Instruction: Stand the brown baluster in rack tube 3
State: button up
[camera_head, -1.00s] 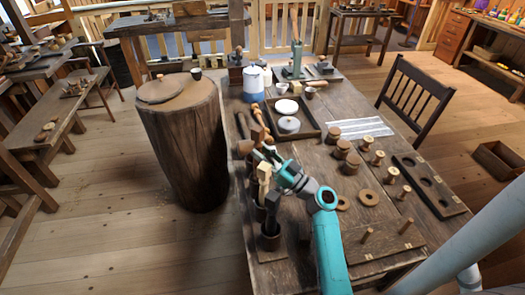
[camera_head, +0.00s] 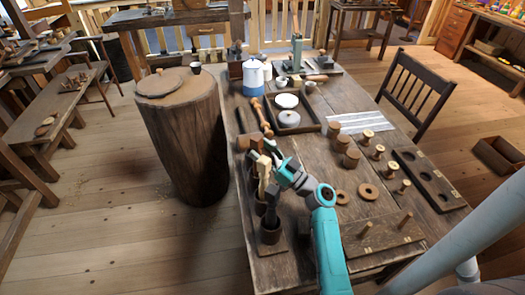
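A brown turned piece (camera_head: 260,115), which looks like the baluster, is at the table's left side, its long axis tilted in the picture. My gripper (camera_head: 271,152) is just below its lower end. The fingers are small and dark against other things, so I cannot tell whether they hold it or whether they touch it. The tube rack (camera_head: 272,255) is along the table's left edge, nearer than my gripper. A dark tube (camera_head: 270,235) stands at its near end with a dark piece in it. A pale wood piece (camera_head: 263,172) rises behind. I cannot read tube numbers.
A tray (camera_head: 313,128) with white round items and a blue-white pot (camera_head: 253,78) are behind. Several spools (camera_head: 379,152), rings (camera_head: 368,193), a pegged board (camera_head: 375,238) and a holed board (camera_head: 440,185) fill the right side. A large stump (camera_head: 190,140) stands left of the table.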

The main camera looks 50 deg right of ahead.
jog(key=shift+s, duration=0.1)
jog(key=v, duration=0.7)
jog(key=shift+s, duration=0.2)
dwell(0.7)
